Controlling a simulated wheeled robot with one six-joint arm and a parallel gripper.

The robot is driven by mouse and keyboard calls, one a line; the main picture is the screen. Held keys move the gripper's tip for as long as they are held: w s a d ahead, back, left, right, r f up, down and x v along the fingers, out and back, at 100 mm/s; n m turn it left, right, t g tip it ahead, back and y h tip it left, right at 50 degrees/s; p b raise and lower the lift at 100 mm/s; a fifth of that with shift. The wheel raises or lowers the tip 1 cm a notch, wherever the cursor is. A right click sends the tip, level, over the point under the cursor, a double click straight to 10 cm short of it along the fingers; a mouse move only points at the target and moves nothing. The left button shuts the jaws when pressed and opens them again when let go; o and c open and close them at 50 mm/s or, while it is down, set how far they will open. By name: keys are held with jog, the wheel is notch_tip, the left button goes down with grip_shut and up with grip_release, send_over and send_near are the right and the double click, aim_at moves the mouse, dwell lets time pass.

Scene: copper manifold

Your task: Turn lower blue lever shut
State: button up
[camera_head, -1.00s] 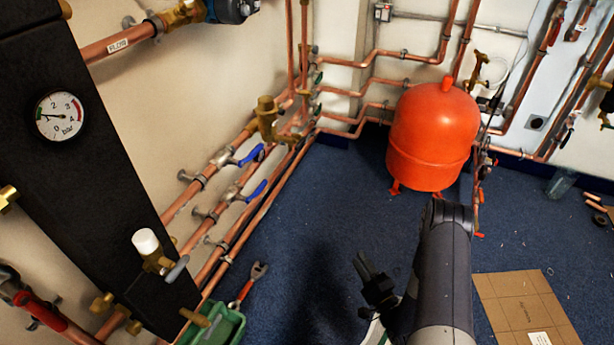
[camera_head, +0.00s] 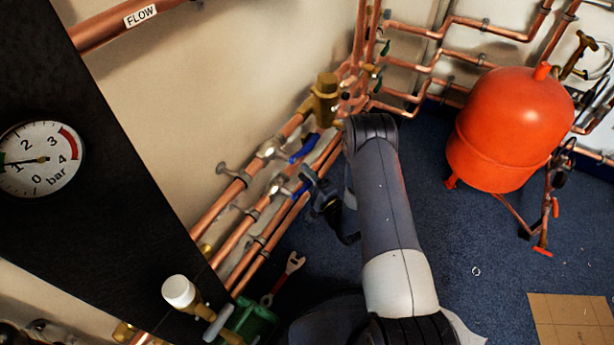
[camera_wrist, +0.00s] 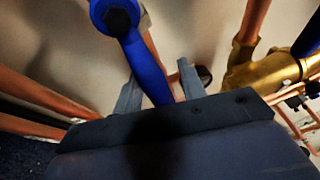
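The lower blue lever (camera_head: 298,192) sits on a valve in the lower copper pipe on the left wall, partly hidden by my gripper. The upper blue lever (camera_head: 303,150) is just above it. My dark gripper (camera_head: 312,182) is right at the lower lever. In the wrist view, a blue lever (camera_wrist: 145,65) with a round bolted end runs between the two grey fingers of my gripper (camera_wrist: 158,70). The fingers stand apart on either side of it, with a visible gap, so the gripper looks open. The lever's near end is hidden behind the gripper body.
A brass fitting (camera_head: 325,100) stands on the pipes beyond the levers, and also shows large in the wrist view (camera_wrist: 262,72). A black panel with a pressure gauge (camera_head: 38,158) is at left. An orange tank (camera_head: 510,130) stands at right. Blue floor (camera_head: 450,240) between is open.

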jog(key=shift+c, duration=0.6)
grip_shut()
